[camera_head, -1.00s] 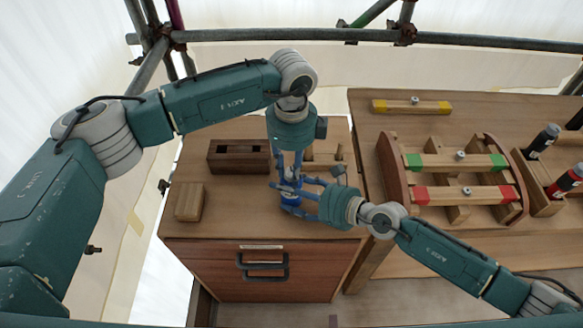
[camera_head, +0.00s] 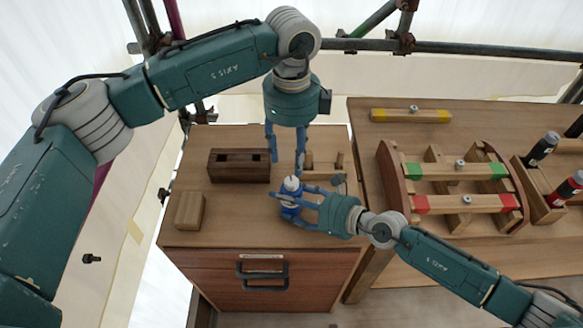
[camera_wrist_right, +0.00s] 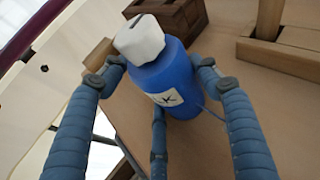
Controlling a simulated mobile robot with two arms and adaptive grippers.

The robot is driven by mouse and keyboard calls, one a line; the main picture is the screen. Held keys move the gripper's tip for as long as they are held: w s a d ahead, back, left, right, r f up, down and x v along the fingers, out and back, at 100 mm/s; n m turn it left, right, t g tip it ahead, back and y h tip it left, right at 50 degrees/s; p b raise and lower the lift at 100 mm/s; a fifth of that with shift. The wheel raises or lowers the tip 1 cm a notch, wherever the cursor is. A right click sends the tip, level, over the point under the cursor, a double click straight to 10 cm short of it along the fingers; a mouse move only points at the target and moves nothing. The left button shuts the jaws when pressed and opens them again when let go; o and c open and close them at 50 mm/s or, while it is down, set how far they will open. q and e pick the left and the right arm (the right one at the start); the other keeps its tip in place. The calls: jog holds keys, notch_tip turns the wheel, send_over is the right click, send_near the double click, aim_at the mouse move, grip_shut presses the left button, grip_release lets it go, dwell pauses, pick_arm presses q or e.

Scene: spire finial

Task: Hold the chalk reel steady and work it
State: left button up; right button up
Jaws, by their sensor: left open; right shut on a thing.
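The chalk reel (camera_head: 290,197) is a blue bottle-like body with a white top, standing near the front of the wooden cabinet top. My right gripper (camera_head: 287,206) is shut on its body from the right. In the right wrist view, the blue chalk reel (camera_wrist_right: 172,82) has a white cap and a partly visible label, with blue fingers around it and a thin blue line at its right side. My left gripper (camera_head: 286,164) is open, pointing down above the reel, apart from its white top and empty.
A dark slotted wooden block (camera_head: 239,166) and a small wooden block (camera_head: 189,211) stand left of the reel. A curved wooden frame (camera_head: 455,188) with green- and red-ended bars lies on the right bench, beside racked bottles. The cabinet's front edge is close.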

pick_arm(q)
jog(key=shift+r, duration=1.6)
